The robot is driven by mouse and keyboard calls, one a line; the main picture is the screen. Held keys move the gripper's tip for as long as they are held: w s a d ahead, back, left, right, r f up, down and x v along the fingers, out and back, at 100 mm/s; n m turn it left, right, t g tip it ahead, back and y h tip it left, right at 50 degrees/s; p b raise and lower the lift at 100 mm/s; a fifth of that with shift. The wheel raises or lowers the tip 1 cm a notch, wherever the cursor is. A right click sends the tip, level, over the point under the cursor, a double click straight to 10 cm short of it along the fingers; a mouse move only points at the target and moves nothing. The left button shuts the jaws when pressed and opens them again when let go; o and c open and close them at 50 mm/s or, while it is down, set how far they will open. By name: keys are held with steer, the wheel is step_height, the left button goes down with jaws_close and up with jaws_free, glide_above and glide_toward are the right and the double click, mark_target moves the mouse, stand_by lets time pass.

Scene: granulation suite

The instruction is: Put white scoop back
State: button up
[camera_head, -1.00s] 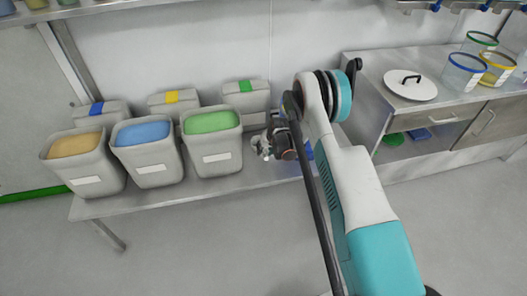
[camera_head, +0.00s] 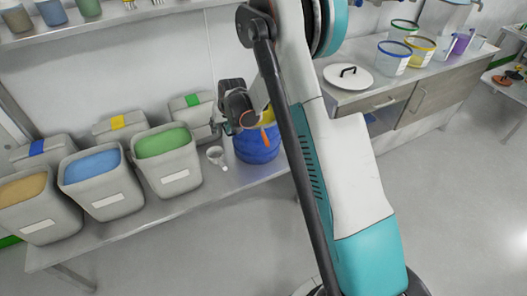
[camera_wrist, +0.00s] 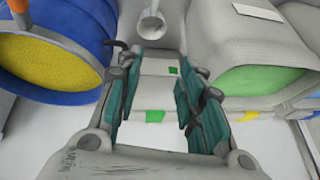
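The white scoop (camera_head: 216,156) lies on the bench (camera_head: 215,192) between the green-filled bin and the blue drum. It also shows at the top of the wrist view (camera_wrist: 151,25), beyond the fingertips and apart from them. My gripper (camera_head: 228,127) is above the bench, close to the scoop and the drum. In the wrist view my gripper (camera_wrist: 158,80) has its two fingers spread with nothing between them.
The green-filled bin (camera_head: 171,174) stands left of the scoop, with blue and tan-filled bins further left. The blue drum (camera_head: 255,150), with yellow powder and an orange piece (camera_head: 266,137) at its rim, stands right.

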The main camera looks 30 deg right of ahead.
steer(key=s+a+f+v, duration=0.1)
steer(key=s+a+v, duration=0.1)
steer(key=v, duration=1.1)
steer(key=s+a+f+v, duration=0.1)
steer(key=s+a+v, duration=0.15)
steer(key=v, duration=1.05)
steer(key=s+r+n+t+h, duration=0.1)
steer(key=s+r+t, duration=0.1)
steer(key=s, duration=2.1)
steer(key=shift+s+d+r, duration=0.35)
steer(key=shift+r, duration=0.25)
